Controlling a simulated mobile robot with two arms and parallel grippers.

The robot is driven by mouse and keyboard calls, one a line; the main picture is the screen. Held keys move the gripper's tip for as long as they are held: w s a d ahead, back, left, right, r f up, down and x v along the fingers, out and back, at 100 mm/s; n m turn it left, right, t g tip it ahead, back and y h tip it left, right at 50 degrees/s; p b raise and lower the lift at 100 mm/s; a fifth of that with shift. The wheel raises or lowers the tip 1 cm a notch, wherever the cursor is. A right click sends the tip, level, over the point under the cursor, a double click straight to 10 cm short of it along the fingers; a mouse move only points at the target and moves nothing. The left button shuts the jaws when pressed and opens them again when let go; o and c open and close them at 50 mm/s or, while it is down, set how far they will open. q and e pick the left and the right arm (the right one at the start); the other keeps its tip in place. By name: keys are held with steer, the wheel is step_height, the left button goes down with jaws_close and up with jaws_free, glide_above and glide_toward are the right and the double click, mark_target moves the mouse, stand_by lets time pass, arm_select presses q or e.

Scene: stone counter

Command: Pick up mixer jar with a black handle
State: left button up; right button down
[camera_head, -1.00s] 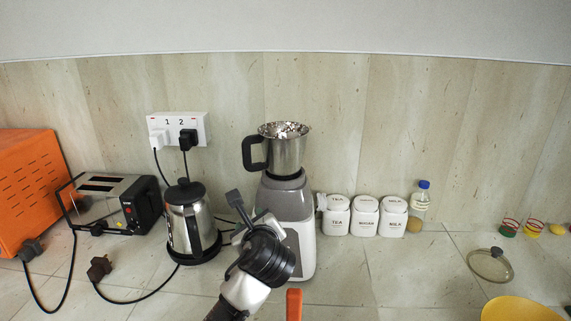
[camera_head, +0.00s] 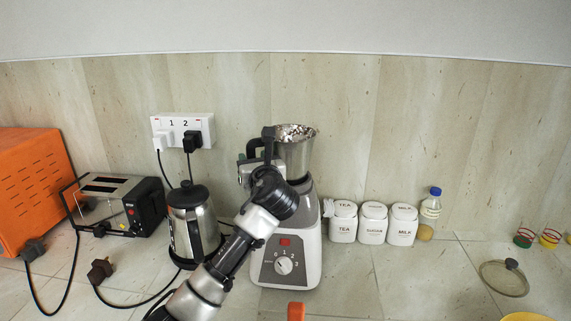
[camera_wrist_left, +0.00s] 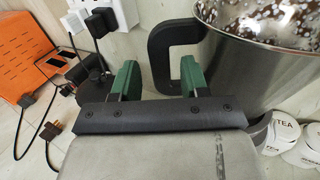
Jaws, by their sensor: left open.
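The mixer jar (camera_head: 297,155) is a steel cup with dark speckled contents. It stands upright on the grey and white mixer base (camera_head: 305,262). Its black handle (camera_wrist_left: 160,55) points left and is partly covered by my gripper in the head view. My left gripper (camera_head: 257,158) is open at the handle. In the left wrist view its two green-padded fingers (camera_wrist_left: 158,80) lie to either side of the handle, the right finger close to the jar wall. Whether either finger touches the handle I cannot tell. My right gripper is in neither view.
A toaster (camera_head: 115,204) and loose cables are further left. White canisters (camera_head: 373,223) and a bottle (camera_head: 430,208) stand right. A glass lid (camera_head: 503,278) lies on the counter.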

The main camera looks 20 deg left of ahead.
mark_target(250, 143)
arm_select(q)
steer(key=x, duration=0.2)
steer(key=shift+w+a+r, duration=0.1)
steer(key=shift+w+a, duration=0.35)
steer(key=shift+w, duration=0.1)
jaws_close()
steer(key=shift+r, duration=0.15)
steer(key=shift+r, duration=1.95)
steer(key=s+d+r, duration=0.4)
steer(key=d+r, duration=0.3)
steer(key=d, duration=0.3)
steer(key=shift+s+d+b, duration=0.2)
steer(key=shift+d+b, duration=0.2)
steer(key=shift+b, duration=0.05)
